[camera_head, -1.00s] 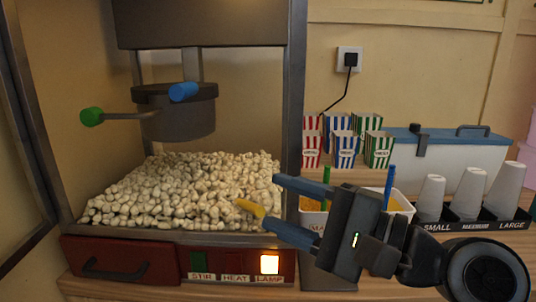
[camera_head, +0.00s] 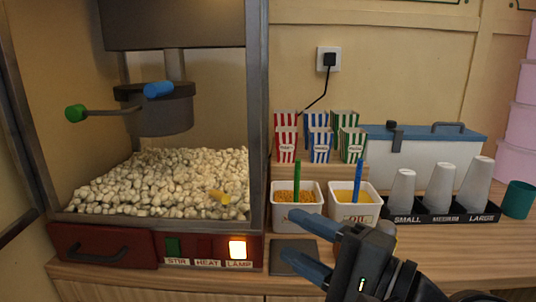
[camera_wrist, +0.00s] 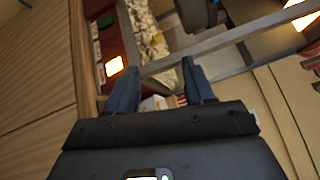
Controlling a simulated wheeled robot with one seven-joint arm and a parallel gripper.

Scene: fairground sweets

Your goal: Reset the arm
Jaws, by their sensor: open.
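My gripper (camera_head: 311,245) is in the lower middle of the head view, in front of the counter, with its two blue fingers apart and nothing between them. Its fingers point left towards the popcorn machine. In the wrist view the fingers (camera_wrist: 154,90) are spread and empty, with the popcorn machine beyond them. The popcorn machine (camera_head: 257,120) stands at the left with a heap of popcorn (camera_head: 150,180) inside. A yellow-handled thing (camera_head: 219,196) lies on the popcorn, apart from my gripper.
A corn tub (camera_head: 297,212) and an oil tub (camera_head: 353,212) stand behind my gripper. Striped boxes (camera_head: 320,145), a blue-lidded cooler (camera_head: 430,155), cups in a black tray (camera_head: 440,212) and a teal cup (camera_head: 518,200) are farther back or right. A dark flat plate (camera_head: 292,258) lies beside the machine.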

